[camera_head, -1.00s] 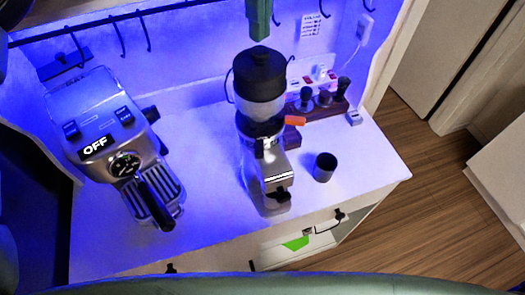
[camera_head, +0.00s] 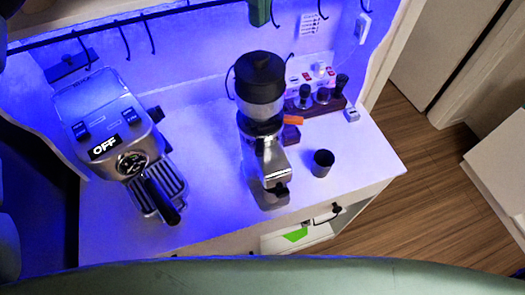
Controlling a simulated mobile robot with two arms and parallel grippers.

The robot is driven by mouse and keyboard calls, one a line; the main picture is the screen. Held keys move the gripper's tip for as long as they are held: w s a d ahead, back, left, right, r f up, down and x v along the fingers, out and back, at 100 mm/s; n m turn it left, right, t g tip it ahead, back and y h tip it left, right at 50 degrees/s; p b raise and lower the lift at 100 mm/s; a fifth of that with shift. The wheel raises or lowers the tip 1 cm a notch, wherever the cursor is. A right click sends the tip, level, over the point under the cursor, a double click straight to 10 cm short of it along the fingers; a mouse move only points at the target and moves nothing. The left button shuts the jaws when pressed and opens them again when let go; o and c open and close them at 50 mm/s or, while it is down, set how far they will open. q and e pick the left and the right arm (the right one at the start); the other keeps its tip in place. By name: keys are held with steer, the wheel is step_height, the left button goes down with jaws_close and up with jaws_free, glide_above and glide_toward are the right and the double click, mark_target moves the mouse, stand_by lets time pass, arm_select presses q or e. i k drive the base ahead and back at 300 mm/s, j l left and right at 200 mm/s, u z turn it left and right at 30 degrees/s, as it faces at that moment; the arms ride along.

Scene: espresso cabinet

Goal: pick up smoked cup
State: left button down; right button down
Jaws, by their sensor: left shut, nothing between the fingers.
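The smoked cup (camera_head: 322,163) is a small dark grey cup. It stands upright on the white cabinet top (camera_head: 225,220), right of the coffee grinder (camera_head: 262,130) and near the right end of the top. Its open mouth faces up, and nothing touches it. My left gripper (camera_head: 8,240) shows only as cut-off dark, rounded parts at the left picture edge, far from the cup. It is shut and empty; its fingertips are hard to make out. My right gripper is not in view.
An espresso machine (camera_head: 125,145) reading OFF stands at the left. A dark stand with tamper-like tools (camera_head: 322,100) sits behind the cup. A socket strip and small block are nearby. A green piece hangs at the top edge. Free surface lies in front of the cup.

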mark_target(268, 195)
steer(key=k, duration=1.5)
